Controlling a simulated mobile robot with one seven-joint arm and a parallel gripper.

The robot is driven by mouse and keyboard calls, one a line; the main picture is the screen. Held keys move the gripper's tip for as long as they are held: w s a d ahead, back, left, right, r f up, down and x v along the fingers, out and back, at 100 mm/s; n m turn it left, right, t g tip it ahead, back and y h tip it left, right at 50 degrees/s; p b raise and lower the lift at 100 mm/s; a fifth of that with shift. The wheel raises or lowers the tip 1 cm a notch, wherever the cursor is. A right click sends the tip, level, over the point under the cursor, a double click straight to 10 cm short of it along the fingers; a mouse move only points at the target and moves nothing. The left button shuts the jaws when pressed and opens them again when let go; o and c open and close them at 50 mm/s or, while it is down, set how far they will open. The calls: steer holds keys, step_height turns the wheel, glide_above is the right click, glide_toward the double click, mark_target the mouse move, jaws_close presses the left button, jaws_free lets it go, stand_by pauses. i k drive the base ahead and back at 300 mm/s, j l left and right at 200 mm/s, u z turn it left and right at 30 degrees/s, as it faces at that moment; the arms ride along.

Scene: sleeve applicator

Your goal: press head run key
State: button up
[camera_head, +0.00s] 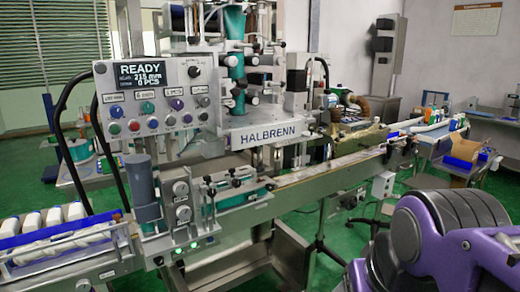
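The control panel (160,95) of the HALBRENN machine is at the upper left in the head view, facing me. Its display (141,75) reads READY, 215 mm and 0 PCS. A black rotary knob (194,72) sits right of the display. Below are small labels and two rows of round coloured keys, among them a green key (115,128), a red key (134,125) and a blue key (153,122). The labels are too small to tell which is the head run key. My gripper is out of view; part of my purple arm shows at the lower right.
A conveyor (330,173) runs from the lower left to the right. Black cables (62,140) hang left of the panel. The space in front of the panel looks clear above the conveyor and machine parts.

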mark_target(115, 128)
steer(key=u, duration=1.35)
